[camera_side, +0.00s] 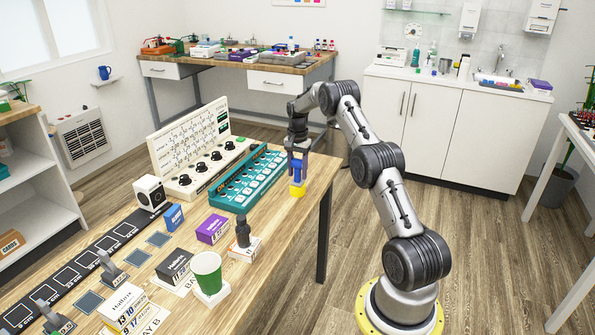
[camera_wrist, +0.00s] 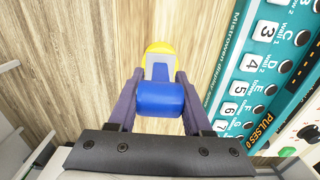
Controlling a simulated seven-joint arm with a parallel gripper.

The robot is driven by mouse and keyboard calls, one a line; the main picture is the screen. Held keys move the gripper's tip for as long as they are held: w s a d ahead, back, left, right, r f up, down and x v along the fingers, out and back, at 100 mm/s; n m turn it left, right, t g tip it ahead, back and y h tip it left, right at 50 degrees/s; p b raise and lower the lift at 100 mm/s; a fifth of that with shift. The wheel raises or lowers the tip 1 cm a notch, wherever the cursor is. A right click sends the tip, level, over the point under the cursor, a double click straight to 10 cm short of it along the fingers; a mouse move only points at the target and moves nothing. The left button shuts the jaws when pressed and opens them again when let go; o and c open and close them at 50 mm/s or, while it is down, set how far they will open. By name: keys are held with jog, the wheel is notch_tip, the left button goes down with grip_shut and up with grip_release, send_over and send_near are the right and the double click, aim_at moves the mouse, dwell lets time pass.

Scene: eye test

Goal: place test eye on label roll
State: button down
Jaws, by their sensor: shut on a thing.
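My gripper (camera_side: 297,168) is shut on a blue and yellow piece, which I take to be the test eye (camera_side: 297,190). In the wrist view, the piece's blue barrel (camera_wrist: 160,99) sits between the two fingers and its yellow rounded end points away from my gripper. In the side view the yellow end points down at the bench's right end; I cannot tell if it touches the wood. A white block with a dark round face (camera_side: 150,192), at the bench's far left, may be the label roll; I cannot tell for sure.
A teal button panel (camera_side: 240,190) lies just left of my gripper, with a white knob panel (camera_side: 196,158) behind it. A green cup (camera_side: 207,268), a purple box (camera_side: 212,229), a black box (camera_side: 174,265) and a dark-handled stamp (camera_side: 243,236) stand nearer.

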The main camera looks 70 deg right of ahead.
jog(key=shift+f, duration=0.1)
jog(key=shift+c, duration=1.6)
grip_release()
notch_tip(320, 180, up, 12)
jog(key=shift+r, duration=0.1)
jog(key=s+a+r+n+t, duration=0.1)
jog(key=a+r+n, duration=0.3)
jog(key=a, duration=0.5)
jog(key=s+a+r+n+t+h, duration=0.1)
jog(key=a+r+n, duration=0.1)
jog(key=a+r, duration=0.55)
jog(key=s+a+r+n, duration=0.2)
jog(key=a+r, duration=0.3)
jog(key=a, duration=0.4)
jog(key=s+a+n+t, duration=0.2)
jog(key=s+a+n, duration=0.3)
jog(key=s+a, duration=0.6)
jog(key=s+a+f+n, duration=0.2)
jog(key=s+a, duration=0.1)
jog(key=s, duration=0.1)
jog(key=s+a+f+n+t+y, duration=0.1)
jog(key=s+a+f+n, duration=0.2)
jog(key=s, duration=0.2)
jog(key=shift+s+t, duration=0.3)
